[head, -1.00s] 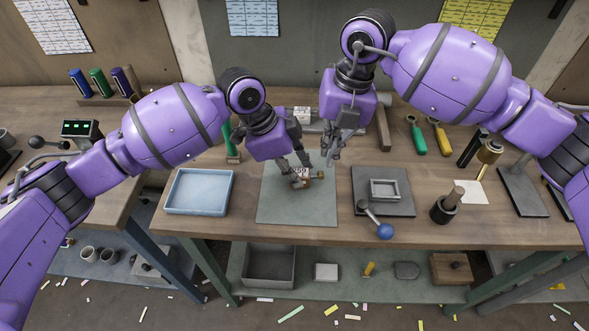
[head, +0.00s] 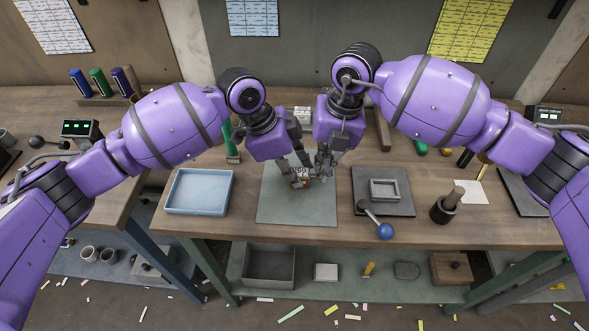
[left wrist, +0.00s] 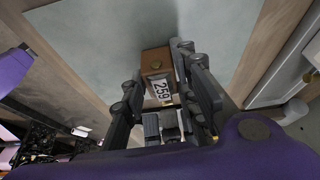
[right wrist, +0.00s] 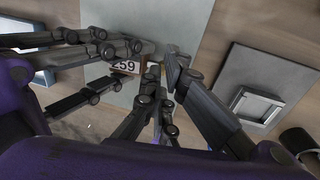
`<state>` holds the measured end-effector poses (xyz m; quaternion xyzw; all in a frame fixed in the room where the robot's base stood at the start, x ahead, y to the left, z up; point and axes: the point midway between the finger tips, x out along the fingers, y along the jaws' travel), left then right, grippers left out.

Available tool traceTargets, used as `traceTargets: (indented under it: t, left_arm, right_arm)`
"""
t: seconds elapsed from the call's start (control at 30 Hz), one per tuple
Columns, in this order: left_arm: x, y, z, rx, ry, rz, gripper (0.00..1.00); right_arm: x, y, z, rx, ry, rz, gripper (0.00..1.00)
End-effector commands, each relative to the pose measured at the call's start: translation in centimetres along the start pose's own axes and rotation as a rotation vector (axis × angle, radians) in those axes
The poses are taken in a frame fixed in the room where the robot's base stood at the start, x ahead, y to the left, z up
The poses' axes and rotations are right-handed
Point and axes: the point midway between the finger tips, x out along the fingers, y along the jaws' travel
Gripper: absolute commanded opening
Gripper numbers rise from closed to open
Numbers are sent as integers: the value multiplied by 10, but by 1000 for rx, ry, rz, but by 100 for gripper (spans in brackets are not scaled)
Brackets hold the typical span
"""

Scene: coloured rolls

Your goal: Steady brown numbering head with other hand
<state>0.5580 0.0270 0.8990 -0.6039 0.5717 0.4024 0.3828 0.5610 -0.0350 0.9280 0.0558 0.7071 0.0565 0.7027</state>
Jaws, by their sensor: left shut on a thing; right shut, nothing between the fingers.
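The brown numbering head (head: 300,183), a small block with a white plate, is over the grey-green mat (head: 270,205). In the left wrist view, the brown block (left wrist: 155,61) has a brass knob and its plate reads 259. My left gripper (head: 295,178) is shut on it, with fingers on both sides. My right gripper (head: 321,174) is shut and empty, close beside the head's right side. In the right wrist view, the head (right wrist: 125,66) is left of my right fingertips (right wrist: 163,78). They look apart from it, though contact is hard to judge.
A pale blue tray (head: 200,208) lies left of the mat. To the right are a dark plate with a square frame (head: 385,189), a lever with a blue ball (head: 384,231) and a dark cup with a wooden handle (head: 445,209). The mat's front is clear.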

Motion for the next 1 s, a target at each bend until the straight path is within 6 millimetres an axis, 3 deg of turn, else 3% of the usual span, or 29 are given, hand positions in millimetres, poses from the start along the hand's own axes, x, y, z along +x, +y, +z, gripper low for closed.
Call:
traceTargets:
  t: [0.57,1.0]
  left_arm:
    - [6,4,6,-5,-11,12,0]
    - [6,4,5,-5,-10,12,0]
  right_arm:
    - [25,0,-1,1,3,0,0]
    - [16,-1,0,0,2,-1,0]
